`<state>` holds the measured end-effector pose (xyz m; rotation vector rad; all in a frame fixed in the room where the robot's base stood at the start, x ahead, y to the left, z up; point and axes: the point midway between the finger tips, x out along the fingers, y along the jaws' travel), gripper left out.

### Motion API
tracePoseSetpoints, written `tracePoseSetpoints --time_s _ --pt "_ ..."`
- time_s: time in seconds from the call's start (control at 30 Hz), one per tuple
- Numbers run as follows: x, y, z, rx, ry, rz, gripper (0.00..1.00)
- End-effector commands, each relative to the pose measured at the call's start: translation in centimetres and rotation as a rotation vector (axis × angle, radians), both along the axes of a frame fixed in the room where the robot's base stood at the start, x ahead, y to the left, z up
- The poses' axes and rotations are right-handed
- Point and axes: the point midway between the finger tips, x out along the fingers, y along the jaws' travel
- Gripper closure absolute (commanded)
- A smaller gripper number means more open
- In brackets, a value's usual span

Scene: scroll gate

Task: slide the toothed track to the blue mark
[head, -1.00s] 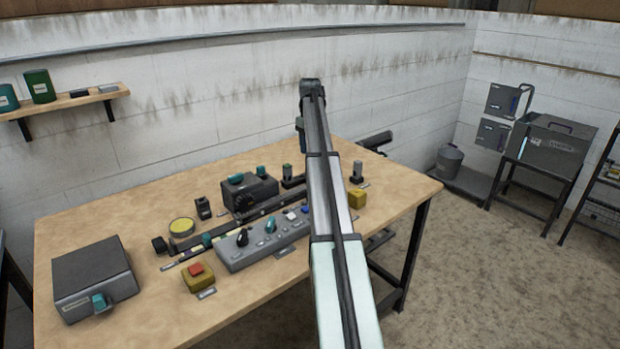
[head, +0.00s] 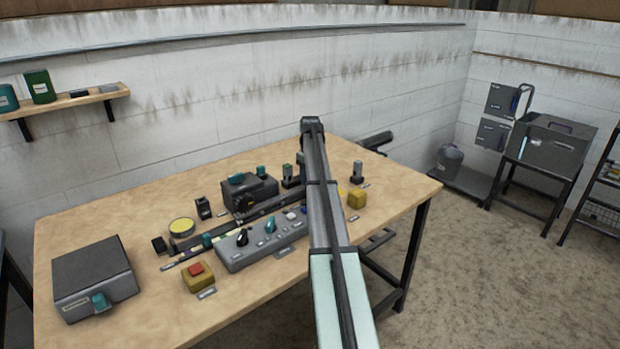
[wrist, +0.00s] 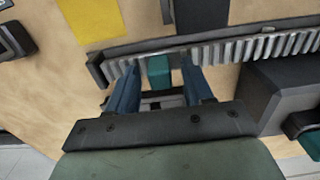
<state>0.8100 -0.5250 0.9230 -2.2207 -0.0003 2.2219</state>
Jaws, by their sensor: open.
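The toothed track (wrist: 222,52) crosses the upper part of the wrist view, its pale teeth facing the camera. In the head view a long dark rail (head: 250,215) lies on the table, partly hidden by my arm. My gripper (wrist: 157,70) is open, with its two blue-grey fingers pointing at the track. A teal block (wrist: 158,72) shows between the fingertips at the track's edge; I cannot tell whether the fingers touch it. In the head view my gripper is hidden behind my arm. I cannot make out the blue mark.
A grey control panel (head: 262,244) with knobs, a dark box with a teal knob (head: 248,192) and a red button on a yellow base (head: 197,275) stand near the rail. A larger grey box (head: 94,280) is at the table's left.

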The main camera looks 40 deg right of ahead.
Motion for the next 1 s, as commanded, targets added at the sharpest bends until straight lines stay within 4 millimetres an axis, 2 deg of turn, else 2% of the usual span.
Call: tracePoseSetpoints --time_s 0.37,0.9,1.0 --pt "0.01 -0.01 -0.47 0.000 -0.001 0.000 0.49" --pt "0.01 -0.01 -0.46 0.000 0.000 0.000 0.99" --pt "0.01 -0.01 -0.46 0.000 0.000 0.000 1.00"
